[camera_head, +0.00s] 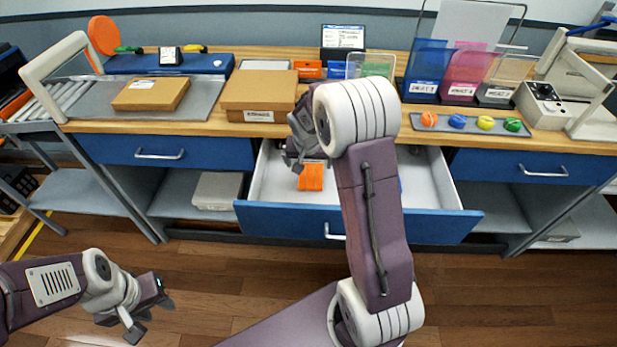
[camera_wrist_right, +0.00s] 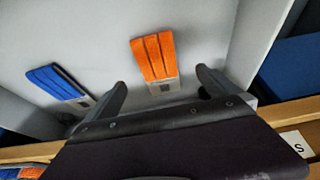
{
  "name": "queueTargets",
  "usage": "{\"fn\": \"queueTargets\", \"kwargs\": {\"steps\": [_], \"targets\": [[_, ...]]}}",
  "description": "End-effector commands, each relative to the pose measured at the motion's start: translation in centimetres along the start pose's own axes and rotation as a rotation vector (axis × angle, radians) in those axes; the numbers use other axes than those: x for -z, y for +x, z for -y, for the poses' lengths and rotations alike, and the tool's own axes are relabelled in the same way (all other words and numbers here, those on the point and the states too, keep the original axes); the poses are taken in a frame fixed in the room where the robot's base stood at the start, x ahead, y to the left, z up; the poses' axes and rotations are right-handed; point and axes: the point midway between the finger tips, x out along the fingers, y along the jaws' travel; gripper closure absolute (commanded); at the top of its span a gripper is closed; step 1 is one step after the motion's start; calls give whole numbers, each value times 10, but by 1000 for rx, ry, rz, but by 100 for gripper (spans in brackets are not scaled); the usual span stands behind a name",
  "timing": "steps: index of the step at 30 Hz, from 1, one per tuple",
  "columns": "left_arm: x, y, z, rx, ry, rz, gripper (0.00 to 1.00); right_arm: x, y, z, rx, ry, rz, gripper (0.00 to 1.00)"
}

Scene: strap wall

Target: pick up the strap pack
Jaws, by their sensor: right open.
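An orange strap pack (camera_head: 312,177) lies in the open drawer, and it also shows in the right wrist view (camera_wrist_right: 155,59). A blue strap pack (camera_wrist_right: 57,84) lies to its left in the wrist view; in the head view my right arm hides most of it. My right gripper (camera_head: 300,155) is over the drawer, open and empty. In the wrist view its fingers (camera_wrist_right: 160,84) stand apart on either side of the orange pack's near end, apparently above it. My left gripper (camera_head: 152,316) is low at the left, away from the drawer, with its fingers apart and empty.
The open drawer's blue front (camera_head: 440,226) and white walls surround the packs. The wooden worktop edge (camera_head: 230,127) is just above the drawer. A cardboard box (camera_head: 258,92) stands on the worktop near my right gripper. The floor before the bench is clear.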

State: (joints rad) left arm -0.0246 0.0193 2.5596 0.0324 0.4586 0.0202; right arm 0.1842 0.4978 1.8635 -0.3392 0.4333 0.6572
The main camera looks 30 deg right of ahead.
Motion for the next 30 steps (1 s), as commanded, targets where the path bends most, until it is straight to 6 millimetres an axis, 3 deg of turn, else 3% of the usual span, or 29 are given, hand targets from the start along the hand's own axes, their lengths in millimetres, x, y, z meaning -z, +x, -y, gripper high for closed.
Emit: {"fn": "queueTargets", "kwargs": {"steps": [6, 12, 20, 30], "targets": [[-1, 5, 0, 0, 0, 0, 64, -1, 32, -1, -2, 0, 3, 0], [-1, 5, 0, 0, 0, 0, 64, 0, 41, -1, -1, 0, 1, 0], [-1, 10, 0, 0, 0, 0, 64, -1, 85, -2, -1, 1, 3, 0], [-1, 10, 0, 0, 0, 0, 64, 0, 89, -2, 0, 0, 1, 0]]}}
